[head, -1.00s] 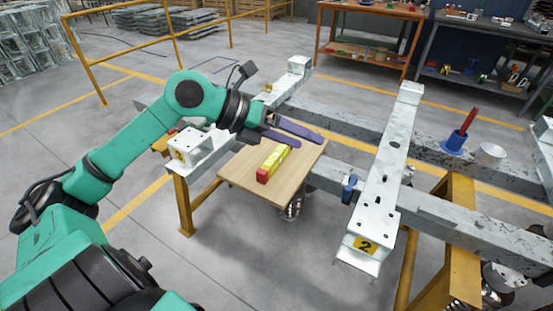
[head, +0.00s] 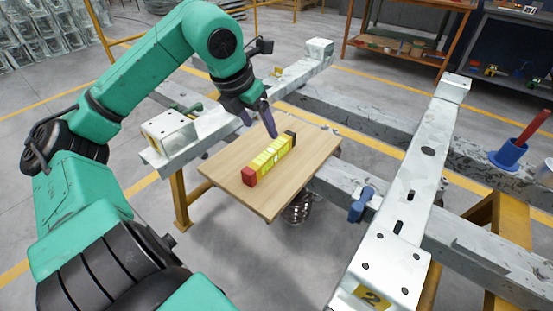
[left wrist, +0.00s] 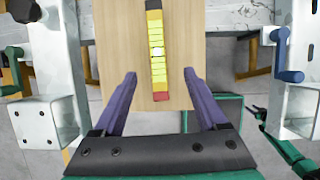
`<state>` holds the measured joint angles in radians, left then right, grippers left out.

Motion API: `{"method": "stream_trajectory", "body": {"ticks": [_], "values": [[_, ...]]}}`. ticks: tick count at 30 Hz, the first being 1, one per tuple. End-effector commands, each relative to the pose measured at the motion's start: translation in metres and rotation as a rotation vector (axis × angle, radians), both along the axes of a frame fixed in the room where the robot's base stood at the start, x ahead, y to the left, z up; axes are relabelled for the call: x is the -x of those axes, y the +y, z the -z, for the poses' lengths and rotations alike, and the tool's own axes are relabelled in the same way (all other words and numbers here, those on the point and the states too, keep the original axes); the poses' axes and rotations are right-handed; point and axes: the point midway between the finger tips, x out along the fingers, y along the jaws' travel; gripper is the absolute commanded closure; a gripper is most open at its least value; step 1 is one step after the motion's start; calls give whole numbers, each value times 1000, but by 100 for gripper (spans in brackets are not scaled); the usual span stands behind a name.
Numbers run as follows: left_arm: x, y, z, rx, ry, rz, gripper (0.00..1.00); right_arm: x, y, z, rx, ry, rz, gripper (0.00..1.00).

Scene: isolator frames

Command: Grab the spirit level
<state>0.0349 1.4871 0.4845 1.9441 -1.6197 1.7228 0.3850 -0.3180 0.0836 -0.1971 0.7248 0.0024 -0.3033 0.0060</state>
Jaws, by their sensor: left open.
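The spirit level (head: 270,160) is a yellow bar with a red end and a dark end. It lies on a small wooden board (head: 300,178) in the head view. My left gripper (head: 258,123) is open above the far part of the level, its purple fingers pointing down. In the left wrist view the level (left wrist: 157,50) lies lengthwise, and its red end reaches between the open fingers of my left gripper (left wrist: 160,85). The gap between the fingers is wider than the level, and they do not grip it.
White beams flank the board at left (head: 215,128) and right (head: 415,185); the right one bears a "2" label. A blue clamp handle (head: 361,204) stands by the board's right side. A blue cup with a red stick (head: 508,154) stands at far right.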

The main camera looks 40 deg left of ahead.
Motion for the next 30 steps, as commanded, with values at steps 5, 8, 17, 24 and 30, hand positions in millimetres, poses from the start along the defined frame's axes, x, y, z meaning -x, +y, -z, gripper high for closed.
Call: {"method": "stream_trajectory", "body": {"ticks": [5, 8, 17, 24, 30], "values": [[-16, 1, 41, 0, 8, 1, 25, 6, -1, -3, 1, 3, -3, 50], [-25, 2, 62, -1, 7, 1, 25, 11, -2, -4, 1, 3, -6, 50], [-39, 9, 109, -3, 8, 1, 25, 20, -4, -4, 2, 5, -10, 50], [-48, 8, 125, 1, 1, 0, 25, 9, -2, -2, 1, 1, -5, 50], [-48, 8, 125, 1, 1, 0, 59, 9, -2, -2, 1, 1, -5, 50]]}}
